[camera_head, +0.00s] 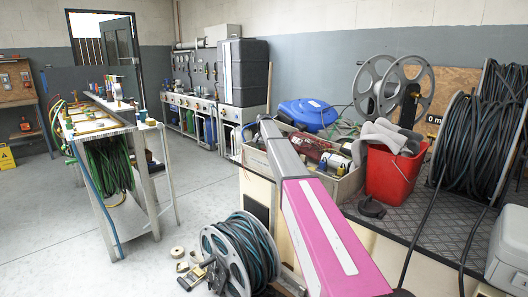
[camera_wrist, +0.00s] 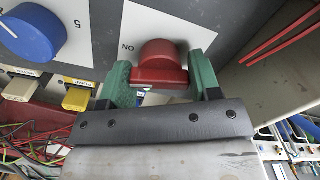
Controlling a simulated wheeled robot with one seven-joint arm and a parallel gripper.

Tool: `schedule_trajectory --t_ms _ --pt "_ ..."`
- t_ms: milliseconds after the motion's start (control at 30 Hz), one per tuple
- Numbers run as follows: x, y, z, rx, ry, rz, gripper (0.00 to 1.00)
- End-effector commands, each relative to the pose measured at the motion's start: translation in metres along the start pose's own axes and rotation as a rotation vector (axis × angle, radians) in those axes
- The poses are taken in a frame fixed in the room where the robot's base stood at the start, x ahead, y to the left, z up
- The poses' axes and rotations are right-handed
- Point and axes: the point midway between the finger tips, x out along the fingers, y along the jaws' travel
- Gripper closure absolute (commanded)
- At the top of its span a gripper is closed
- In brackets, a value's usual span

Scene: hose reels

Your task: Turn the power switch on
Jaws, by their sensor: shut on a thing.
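In the head view, my pink and grey arm reaches forward; my gripper and the switch cannot be made out there.
A blue dial (camera_wrist: 32,32) and yellow connectors (camera_wrist: 76,98) sit left of the switch, with loose wires below. In the head view, a red bucket (camera_head: 390,172), hose reels (camera_head: 240,252) and a steel workbench (camera_head: 140,127) stand around. Open floor lies at front left.

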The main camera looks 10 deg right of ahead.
Motion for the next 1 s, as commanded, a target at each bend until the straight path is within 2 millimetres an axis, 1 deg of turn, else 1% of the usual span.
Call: schedule_trajectory --t_ms 200,400,667,1000 --pt "-0.0009 0.0 -0.0004 0.142 0.001 0.0 0.66" --pt "-0.0009 0.0 -0.0005 0.224 0.001 0.0 0.67" --pt "-0.001 0.0001 -0.0005 0.267 0.001 0.0 0.67" --pt "-0.001 0.0 -0.0005 0.27 0.001 0.0 0.67"
